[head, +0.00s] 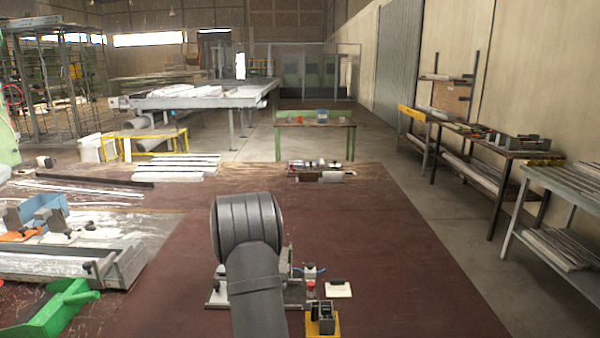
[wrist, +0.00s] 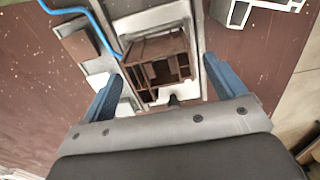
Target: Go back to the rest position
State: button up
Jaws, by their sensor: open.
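In the wrist view my gripper (wrist: 168,75) is open, with its two blue fingers wide apart and nothing held between them. Below and between the fingers is a grey metal clamp fixture (wrist: 150,18) with a brown, open-celled profile piece (wrist: 158,62) in it. I cannot tell how high my gripper is above it. In the head view my dark arm stands in front of the fixture (head: 215,298) and hides much of it. My gripper is hidden behind the arm there.
A yellow holder (head: 322,326) with dark parts and a white pad (head: 338,289) lie right of the fixture. A blue hose (wrist: 85,14) runs beside it. The brown table top (head: 410,275) is clear at right.

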notch_tip(320, 180, up, 6)
jog(key=shift+m, duration=0.3)
jog(key=s+d, duration=0.2)
jog(key=s, duration=0.2)
jog(key=s+d, duration=0.2)
jog(key=s, duration=0.3)
jog(key=s+d, duration=0.2)
jog(key=s, duration=0.3)
jog(key=shift+r, duration=0.4)
jog(key=w+a+f, duration=0.1)
jog(key=a+f, duration=0.4)
jog(key=a, duration=0.3)
jog(key=shift+w+a, duration=0.2)
jog(key=shift+o, duration=1.2)
jog(key=w+d+r+y, duration=0.2)
jog(key=w+d+r, duration=0.1)
jog(key=w+r, duration=0.25)
jog(key=w+d+r+y, duration=0.3)
jog(key=w+d+r, duration=0.1)
jog(key=w, duration=0.3)
jog(key=x, duration=1)
jog(key=shift+r, duration=0.1)
